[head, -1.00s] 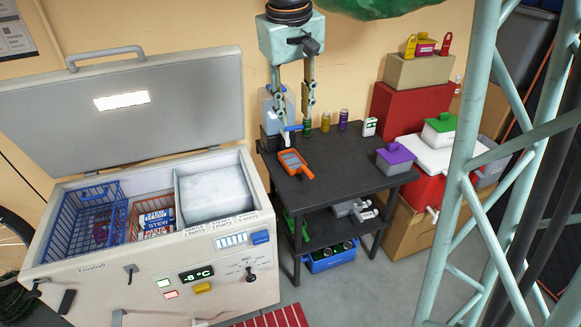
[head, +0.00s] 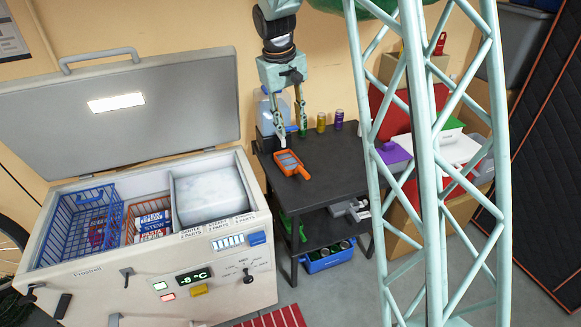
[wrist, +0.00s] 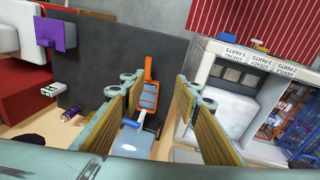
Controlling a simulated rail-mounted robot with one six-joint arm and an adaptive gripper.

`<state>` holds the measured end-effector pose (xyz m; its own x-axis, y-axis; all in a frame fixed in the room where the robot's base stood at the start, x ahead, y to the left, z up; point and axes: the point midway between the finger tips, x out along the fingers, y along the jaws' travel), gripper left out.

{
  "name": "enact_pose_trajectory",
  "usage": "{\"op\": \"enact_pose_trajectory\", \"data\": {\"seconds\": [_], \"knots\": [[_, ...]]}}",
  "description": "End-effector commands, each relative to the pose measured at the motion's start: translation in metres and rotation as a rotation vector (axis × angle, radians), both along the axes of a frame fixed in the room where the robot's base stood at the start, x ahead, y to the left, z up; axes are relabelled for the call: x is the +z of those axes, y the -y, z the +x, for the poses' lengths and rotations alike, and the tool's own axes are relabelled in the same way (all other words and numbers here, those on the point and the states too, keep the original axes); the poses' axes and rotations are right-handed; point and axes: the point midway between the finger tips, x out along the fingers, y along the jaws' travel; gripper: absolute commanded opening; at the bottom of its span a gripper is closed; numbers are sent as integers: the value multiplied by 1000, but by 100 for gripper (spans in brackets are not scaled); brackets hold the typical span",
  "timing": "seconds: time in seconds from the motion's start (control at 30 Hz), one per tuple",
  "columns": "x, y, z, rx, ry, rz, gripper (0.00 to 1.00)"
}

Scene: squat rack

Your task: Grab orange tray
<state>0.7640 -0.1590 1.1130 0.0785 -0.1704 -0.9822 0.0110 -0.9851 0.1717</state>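The orange tray (head: 292,164) lies on the black table (head: 335,172), near its left edge by the open freezer. It has a grey inside and an orange handle end. In the wrist view the tray (wrist: 149,98) shows between my two fingers, beyond their tips. My gripper (head: 292,131) is open and empty, pointing down above the back of the table near the tray. A clear gap shows between its fingers in the wrist view (wrist: 156,85). I cannot tell the exact height of the fingertips over the tray.
A blue-tinted jug (head: 267,108) stands behind my gripper. Yellow and purple cans (head: 339,119) stand to its right. The open freezer (head: 160,265) with baskets is on the left. My pale lattice column hides part of the table's right side. The table front is clear.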

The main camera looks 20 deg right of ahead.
Motion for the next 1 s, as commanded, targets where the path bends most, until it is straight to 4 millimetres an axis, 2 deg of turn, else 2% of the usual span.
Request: {"op": "enact_pose_trajectory", "data": {"seconds": [0.3,0.7,0.8,1.0], "knots": [[-56,22,36,3,-31,-11,29],[-128,47,71,10,-63,-21,29],[-141,51,77,11,-69,-24,29],[-156,56,82,12,-75,-25,29]]}}
